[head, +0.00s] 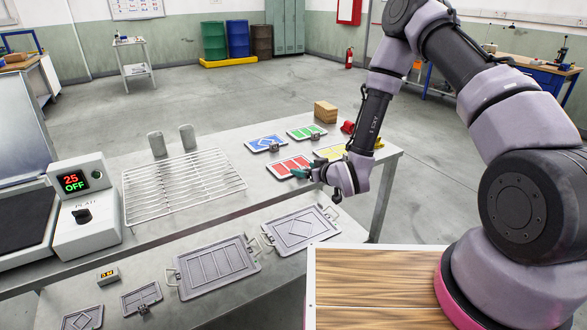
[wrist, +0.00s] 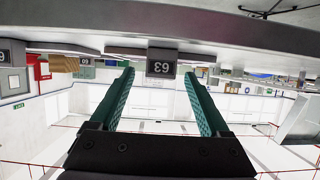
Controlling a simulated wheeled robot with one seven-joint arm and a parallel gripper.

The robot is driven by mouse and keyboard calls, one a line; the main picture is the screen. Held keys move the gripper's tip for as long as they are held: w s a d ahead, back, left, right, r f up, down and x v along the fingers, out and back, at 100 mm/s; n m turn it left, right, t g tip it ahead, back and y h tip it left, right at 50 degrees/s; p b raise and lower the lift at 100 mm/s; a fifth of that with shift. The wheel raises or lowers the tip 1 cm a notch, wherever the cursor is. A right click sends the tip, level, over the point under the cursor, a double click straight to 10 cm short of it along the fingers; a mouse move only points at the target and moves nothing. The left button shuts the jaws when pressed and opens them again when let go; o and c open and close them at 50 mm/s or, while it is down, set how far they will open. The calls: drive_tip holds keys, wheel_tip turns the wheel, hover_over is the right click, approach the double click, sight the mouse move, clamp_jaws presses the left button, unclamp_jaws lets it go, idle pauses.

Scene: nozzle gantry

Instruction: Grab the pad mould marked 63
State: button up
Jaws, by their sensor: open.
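The dark tag reading 63 (wrist: 161,68) shows upside down in the wrist view, on the edge of a grey plate. My gripper (wrist: 158,76) is open, with one teal finger on either side of the tag in the picture and a gap to each. I cannot tell whether the tag is between the fingertips or just beyond them. In the head view my gripper (head: 300,173) is low over the table, at the near right edge of a red pad mould (head: 285,166). The gripper hides that mould's tag there, so its number cannot be read.
A blue mould (head: 266,142), a green mould (head: 305,131) and a partly hidden yellow mould (head: 331,152) lie close by. A wire rack (head: 175,185) is to the left. Grey moulds (head: 215,266) lie on the lower shelf. A brown block (head: 326,111) stands behind.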

sight(294, 165)
drive_tip(key=shift+x, duration=1.45)
clamp_jaws()
